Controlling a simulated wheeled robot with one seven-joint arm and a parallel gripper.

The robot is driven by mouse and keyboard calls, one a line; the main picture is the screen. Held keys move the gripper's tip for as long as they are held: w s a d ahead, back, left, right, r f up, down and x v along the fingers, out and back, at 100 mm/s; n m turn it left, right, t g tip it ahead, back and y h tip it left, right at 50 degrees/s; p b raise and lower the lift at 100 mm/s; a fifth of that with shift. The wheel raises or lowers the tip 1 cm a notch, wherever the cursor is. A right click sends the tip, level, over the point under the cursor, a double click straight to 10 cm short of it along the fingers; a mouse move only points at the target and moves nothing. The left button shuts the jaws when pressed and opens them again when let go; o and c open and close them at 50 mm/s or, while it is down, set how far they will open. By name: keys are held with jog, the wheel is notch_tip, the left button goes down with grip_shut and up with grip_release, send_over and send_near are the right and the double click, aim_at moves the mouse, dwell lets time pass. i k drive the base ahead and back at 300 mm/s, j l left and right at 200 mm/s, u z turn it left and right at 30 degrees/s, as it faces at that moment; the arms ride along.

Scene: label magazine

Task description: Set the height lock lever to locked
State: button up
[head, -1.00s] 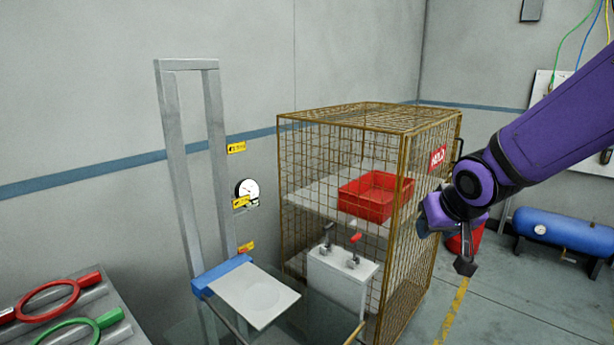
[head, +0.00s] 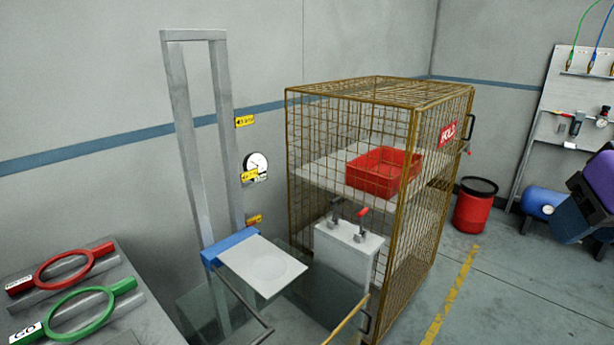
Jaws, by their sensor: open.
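No part is clearly readable as the height lock lever. A grey upright frame (head: 176,95) stands at the left centre, with a blue carriage (head: 230,244) and a white plate (head: 262,268) low on it. Small yellow tags (head: 244,121) are on and beside its right post, too small to read. A white box (head: 347,252) right of the plate carries a red-tipped lever (head: 363,212) and a dark lever (head: 336,211); their settings cannot be told. Part of my purple and black arm shows at the right edge, well away from these. My gripper's fingers are not visible.
A brass wire cage (head: 430,95) with a red bin (head: 383,172) is behind the box. A gauge (head: 256,162) is by the frame. Red and green ring handles (head: 63,272) are at left. A red drum (head: 476,206) stands right; open floor lies in front.

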aim_at(333, 202)
jog(key=i+l+u, duration=0.35)
jog(key=i, duration=0.15)
jog(key=i+l+u, duration=0.3)
jog(key=i+l, duration=0.15)
